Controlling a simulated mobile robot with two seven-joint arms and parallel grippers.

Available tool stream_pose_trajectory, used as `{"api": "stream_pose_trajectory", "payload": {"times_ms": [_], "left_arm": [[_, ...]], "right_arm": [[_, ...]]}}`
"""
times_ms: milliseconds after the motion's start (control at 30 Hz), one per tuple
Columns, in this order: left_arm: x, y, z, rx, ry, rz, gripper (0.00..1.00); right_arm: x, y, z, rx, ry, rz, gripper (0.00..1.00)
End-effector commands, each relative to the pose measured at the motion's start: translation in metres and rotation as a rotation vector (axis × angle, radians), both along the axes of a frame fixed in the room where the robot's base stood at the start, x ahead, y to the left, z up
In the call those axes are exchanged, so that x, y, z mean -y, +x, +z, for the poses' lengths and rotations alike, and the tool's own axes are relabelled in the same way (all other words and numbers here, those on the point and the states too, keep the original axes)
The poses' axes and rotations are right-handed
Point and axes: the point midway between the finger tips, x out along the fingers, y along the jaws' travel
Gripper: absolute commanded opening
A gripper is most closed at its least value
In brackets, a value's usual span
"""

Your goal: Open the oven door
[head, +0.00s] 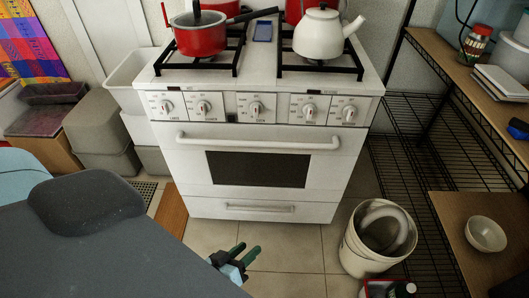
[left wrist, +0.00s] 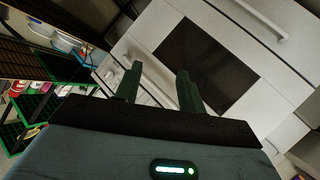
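The white oven (head: 258,155) stands ahead with its door shut. A long white bar handle (head: 258,142) runs across the top of the door, above a dark window (head: 258,169). In the left wrist view the door window (left wrist: 205,65) and the handle (left wrist: 250,18) show at a tilt. My left gripper (head: 246,256) is low in front of the oven, below the door and the bottom drawer, apart from the handle. Its two green fingers (left wrist: 160,88) are spread with nothing between them. My right gripper is not seen.
A white bucket (head: 350,250) stands on the floor right of my left gripper. A black wire shelf (head: 410,130) is at the right. Grey bins (head: 100,125) stand at the left. A red pan (head: 200,35) and white kettle (head: 318,35) sit on the stove.

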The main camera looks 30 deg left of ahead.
Motion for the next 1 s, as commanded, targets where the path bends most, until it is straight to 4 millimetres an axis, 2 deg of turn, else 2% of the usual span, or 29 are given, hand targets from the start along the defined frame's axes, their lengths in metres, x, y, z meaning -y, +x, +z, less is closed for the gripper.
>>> {"api": "stream_pose_trajectory", "payload": {"times_ms": [33, 200, 300, 433, 500, 633, 1000], "left_arm": [[-0.008, 0.025, -0.012, 0.058, -0.066, 0.058, 0.4], [-0.045, 0.107, 0.003, 0.295, -0.314, 0.261, 0.4], [-0.069, 0.148, 0.015, 0.429, -0.465, 0.372, 0.4], [-0.098, 0.187, 0.028, 0.571, -0.65, 0.497, 0.4], [-0.11, 0.202, 0.033, 0.629, -0.732, 0.548, 0.4], [-0.124, 0.22, 0.04, 0.696, -0.84, 0.613, 0.4], [-0.133, 0.23, 0.047, 0.73, -0.893, 0.644, 0.4]], "right_arm": [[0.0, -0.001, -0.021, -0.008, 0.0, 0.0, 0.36], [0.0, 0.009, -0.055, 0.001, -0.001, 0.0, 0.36], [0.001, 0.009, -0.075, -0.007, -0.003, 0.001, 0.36], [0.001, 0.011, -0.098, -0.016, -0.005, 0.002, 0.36], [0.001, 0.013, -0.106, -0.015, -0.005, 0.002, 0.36], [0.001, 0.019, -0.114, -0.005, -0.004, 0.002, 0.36], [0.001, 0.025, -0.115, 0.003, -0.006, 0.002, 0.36]]}}
